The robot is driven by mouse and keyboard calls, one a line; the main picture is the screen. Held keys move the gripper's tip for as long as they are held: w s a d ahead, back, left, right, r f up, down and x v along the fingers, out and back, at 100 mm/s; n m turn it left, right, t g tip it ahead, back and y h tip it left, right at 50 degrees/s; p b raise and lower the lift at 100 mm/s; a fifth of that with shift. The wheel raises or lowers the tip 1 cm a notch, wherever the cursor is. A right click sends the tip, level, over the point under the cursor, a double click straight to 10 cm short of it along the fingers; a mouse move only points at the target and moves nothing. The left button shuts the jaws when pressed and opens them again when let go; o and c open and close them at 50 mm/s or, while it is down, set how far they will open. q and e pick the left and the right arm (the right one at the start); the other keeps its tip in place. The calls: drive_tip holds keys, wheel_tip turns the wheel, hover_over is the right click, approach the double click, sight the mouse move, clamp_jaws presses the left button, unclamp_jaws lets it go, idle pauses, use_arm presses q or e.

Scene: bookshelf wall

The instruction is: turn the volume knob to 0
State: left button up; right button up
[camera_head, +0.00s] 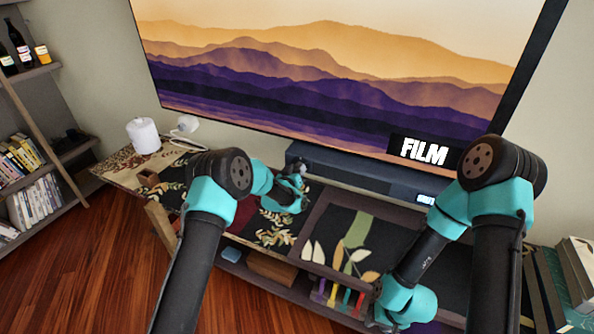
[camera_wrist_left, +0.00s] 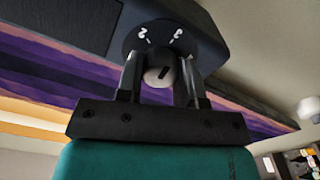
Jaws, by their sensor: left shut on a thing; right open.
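The volume knob (camera_wrist_left: 158,76) is a small pale round cap with a dark pointer mark, on a dark dial plate (camera_wrist_left: 160,42) with white numerals. One numeral looks like a 2; the other is hard to read at this angle. The fingers of my left gripper (camera_wrist_left: 160,80) stand on both sides of the knob and are shut on it. In the head view my left gripper (camera_head: 300,172) is at the left end of the dark soundbar (camera_head: 365,176), and it mostly hides the knob there.
A lit display (camera_head: 426,199) on the soundbar's front is partly covered by my right arm. A large TV (camera_head: 330,70) showing "FILM" hangs behind. A white rounded device (camera_head: 144,135) stands at the left of the console, and books (camera_head: 550,285) stand at right.

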use_arm(q)
drive_tip(key=n, duration=3.2)
drive_tip(key=shift+n, duration=0.4)
drive_tip(key=o, duration=0.9)
drive_tip(key=shift+s, duration=0.15)
